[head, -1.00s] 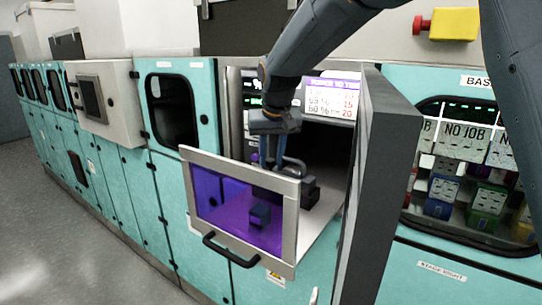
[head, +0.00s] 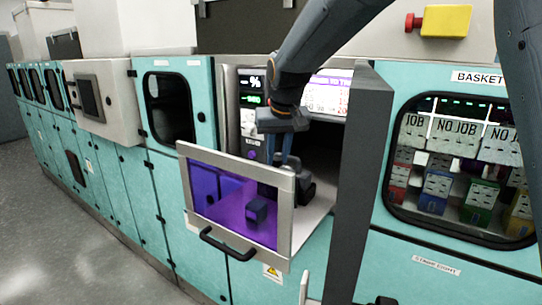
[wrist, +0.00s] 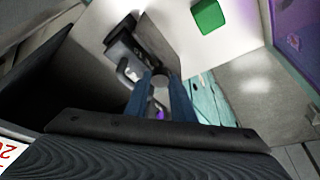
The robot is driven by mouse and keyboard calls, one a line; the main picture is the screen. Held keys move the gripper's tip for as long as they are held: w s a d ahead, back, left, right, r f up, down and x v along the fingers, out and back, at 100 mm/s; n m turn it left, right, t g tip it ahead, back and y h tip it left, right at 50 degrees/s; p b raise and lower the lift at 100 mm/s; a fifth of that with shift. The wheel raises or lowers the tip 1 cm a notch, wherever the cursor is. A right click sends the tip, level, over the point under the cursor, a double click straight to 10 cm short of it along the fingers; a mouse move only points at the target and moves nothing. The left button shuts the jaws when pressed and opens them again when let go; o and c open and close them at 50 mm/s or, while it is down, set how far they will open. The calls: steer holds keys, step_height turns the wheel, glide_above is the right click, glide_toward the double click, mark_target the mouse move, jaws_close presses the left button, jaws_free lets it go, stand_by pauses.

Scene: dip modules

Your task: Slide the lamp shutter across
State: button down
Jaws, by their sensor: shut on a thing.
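My gripper (head: 287,160) reaches down into the open chamber behind the purple-tinted window door. In the wrist view its two blue fingers (wrist: 160,100) are closed on a small grey, rounded part, which I take to be the handle of the lamp shutter (wrist: 160,84). A black unit (wrist: 127,45) with a pale knob stands beside the fingers; it also shows in the head view (head: 305,190), partly hidden by the door frame. The shutter plate itself cannot be made out. A small purple glow shows between the fingers.
The purple window door (head: 235,215) with its black handle stands in front of the chamber. A thick grey door (head: 357,180) stands open at the right. A green block (wrist: 208,15) lies on the pale chamber floor. A red-and-yellow stop button (head: 440,22) is above.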

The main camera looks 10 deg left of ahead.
steer(key=c, duration=1.5)
jaws_free()
steer(key=shift+d, duration=0.3)
steer(key=shift+a, duration=0.1)
steer(key=shift+s+r, duration=0.1)
steer(key=b+v, duration=0.3)
steer(key=v, duration=0.4)
steer(key=shift+s+r, duration=0.1)
steer(key=shift+r, duration=0.2)
steer(key=shift+r, duration=0.1)
